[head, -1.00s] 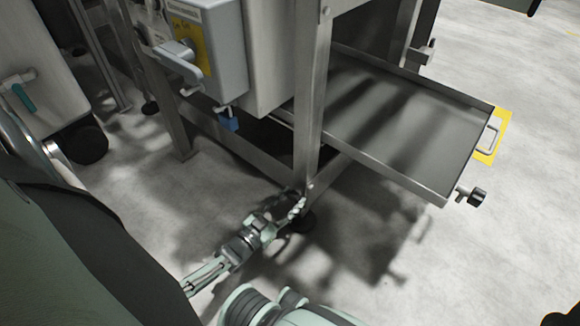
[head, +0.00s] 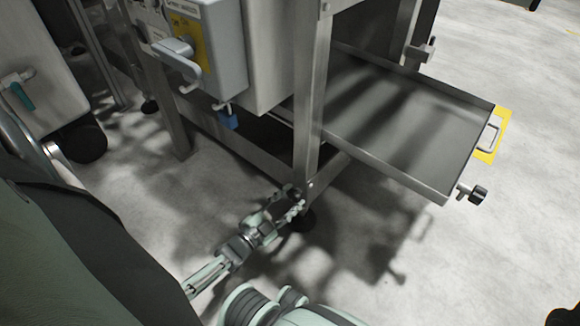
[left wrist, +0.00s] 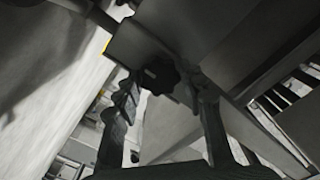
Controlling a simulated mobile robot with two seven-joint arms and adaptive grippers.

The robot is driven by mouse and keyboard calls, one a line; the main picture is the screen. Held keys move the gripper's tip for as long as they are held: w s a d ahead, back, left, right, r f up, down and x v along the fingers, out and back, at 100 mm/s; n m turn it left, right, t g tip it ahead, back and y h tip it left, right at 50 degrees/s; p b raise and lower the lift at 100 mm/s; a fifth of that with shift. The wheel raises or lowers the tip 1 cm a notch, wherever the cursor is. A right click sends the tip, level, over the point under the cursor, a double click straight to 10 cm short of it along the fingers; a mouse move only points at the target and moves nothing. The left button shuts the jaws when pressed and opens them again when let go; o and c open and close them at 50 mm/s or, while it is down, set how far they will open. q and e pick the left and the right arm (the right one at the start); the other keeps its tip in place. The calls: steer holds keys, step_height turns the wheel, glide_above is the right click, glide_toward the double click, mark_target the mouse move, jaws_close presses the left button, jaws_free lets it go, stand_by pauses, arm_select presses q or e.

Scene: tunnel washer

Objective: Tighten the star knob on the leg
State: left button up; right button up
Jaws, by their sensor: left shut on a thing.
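The steel leg (head: 309,110) stands upright at the middle of the head view, with a dark foot (head: 303,220) on the floor. My left gripper (head: 296,198) is low against the foot end of this leg. In the left wrist view, the dark star knob (left wrist: 160,74) sits on the frame between the two fingertips of my left gripper (left wrist: 163,82). The fingers are on either side of the knob, shut on it. In the head view the knob is hidden by the gripper and leg. My right gripper is not seen.
A steel tray (head: 400,120) juts out to the right of the leg, with a black knob (head: 479,194) at its near corner. A grey switch box (head: 210,45) with a blue padlock (head: 229,121) hangs above left.

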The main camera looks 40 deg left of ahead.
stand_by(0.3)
arm_select(q)
steer(key=o, duration=1.2)
steer(key=shift+c, duration=0.2)
steer(key=s, duration=1.2)
steer(key=shift+a, duration=0.45)
